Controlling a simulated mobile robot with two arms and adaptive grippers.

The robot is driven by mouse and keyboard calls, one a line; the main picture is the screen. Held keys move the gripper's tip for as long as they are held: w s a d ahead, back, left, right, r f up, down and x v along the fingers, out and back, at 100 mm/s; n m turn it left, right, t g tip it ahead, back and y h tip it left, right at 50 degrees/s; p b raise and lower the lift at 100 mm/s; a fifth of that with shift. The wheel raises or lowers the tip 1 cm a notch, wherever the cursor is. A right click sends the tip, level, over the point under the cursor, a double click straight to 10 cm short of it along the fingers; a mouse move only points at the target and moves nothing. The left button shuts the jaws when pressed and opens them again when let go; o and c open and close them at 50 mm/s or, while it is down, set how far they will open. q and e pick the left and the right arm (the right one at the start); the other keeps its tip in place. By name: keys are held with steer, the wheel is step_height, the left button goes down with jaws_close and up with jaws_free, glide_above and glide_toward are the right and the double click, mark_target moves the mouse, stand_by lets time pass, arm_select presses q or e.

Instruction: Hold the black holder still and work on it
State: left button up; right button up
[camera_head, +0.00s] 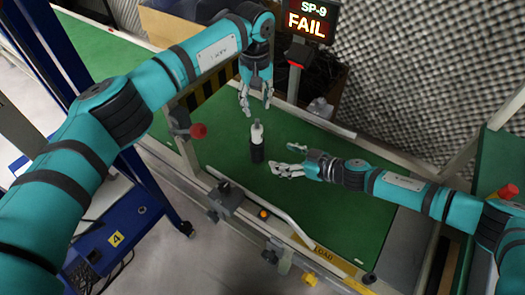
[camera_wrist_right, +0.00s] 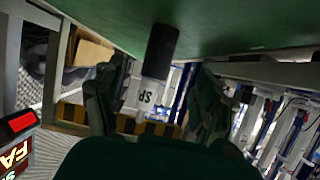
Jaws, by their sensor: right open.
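The black holder (camera_head: 257,153) stands upright on the green bench top. A white cylindrical part (camera_head: 256,132) with a narrower grey tip sits in its top. In the right wrist view the holder (camera_wrist_right: 162,45) appears upside down, with the white part (camera_wrist_right: 147,92) and its "SP" lettering below it. My left gripper (camera_head: 256,110) points down just above the white part, fingers apart. My right gripper (camera_head: 283,160) lies level to the right of the holder, fingers open toward it with a small gap between. Nothing is seen held in either gripper.
A sign (camera_head: 307,20) reading "SP-9 FAIL" stands behind the bench. A red knob (camera_head: 198,131) and a rail with clamps (camera_head: 225,198) line the bench's near-left edge. The green surface (camera_head: 325,205) is clear around the holder. Grey foam (camera_head: 430,80) covers the back wall.

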mark_target(260, 151)
steer(key=x, duration=1)
steer(key=shift+f, duration=0.1)
steer(key=shift+c, duration=0.4)
steer(key=c, duration=1.2)
steer(key=shift+c, duration=0.2)
